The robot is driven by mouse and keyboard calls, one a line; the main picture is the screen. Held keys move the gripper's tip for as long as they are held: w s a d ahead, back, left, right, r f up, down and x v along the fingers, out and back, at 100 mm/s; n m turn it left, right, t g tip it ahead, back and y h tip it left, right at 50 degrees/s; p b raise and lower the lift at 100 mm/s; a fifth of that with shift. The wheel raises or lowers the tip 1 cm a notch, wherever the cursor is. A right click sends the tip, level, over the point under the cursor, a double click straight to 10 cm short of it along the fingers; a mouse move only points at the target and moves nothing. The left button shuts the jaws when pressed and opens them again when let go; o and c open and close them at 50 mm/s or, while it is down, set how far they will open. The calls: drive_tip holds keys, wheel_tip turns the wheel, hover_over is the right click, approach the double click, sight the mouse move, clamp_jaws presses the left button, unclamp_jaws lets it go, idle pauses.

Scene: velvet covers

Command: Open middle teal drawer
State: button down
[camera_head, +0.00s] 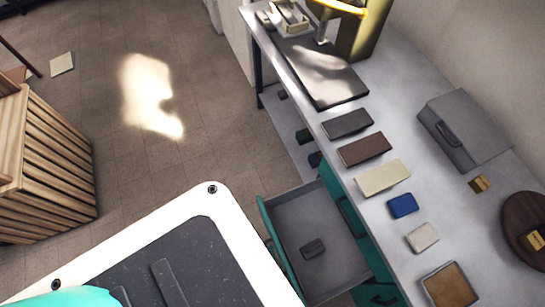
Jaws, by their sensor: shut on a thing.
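A teal-fronted drawer (342,262) stands pulled out from under the grey worktop, with its grey inside showing. Its teal front panel (273,232) faces my body, and the lower part of that panel is hidden behind the white edge of my base. A small dark block (313,248) lies on the drawer floor. Other teal fronts (345,208) show under the worktop, one with a dark handle near the bottom edge. I cannot tell for sure which level the open drawer is. My gripper is not visible.
The worktop (372,218) holds a row of flat coloured blocks, a grey case (464,130), a dark round board (527,228) and a yellow-handled thing at the back. A slatted wooden crate (45,165) stands at the left. The tiled floor between is clear.

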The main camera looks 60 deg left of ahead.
idle(0.3)
drive_tip(key=c, duration=2.1)
unclamp_jaws()
drive_tip(key=shift+s+d, duration=0.1)
drive_tip(key=v, duration=1)
drive_tip(key=shift+s+d+r, duration=0.1)
drive_tip(key=shift+s+d, duration=0.1)
drive_tip(key=shift+d, duration=0.1)
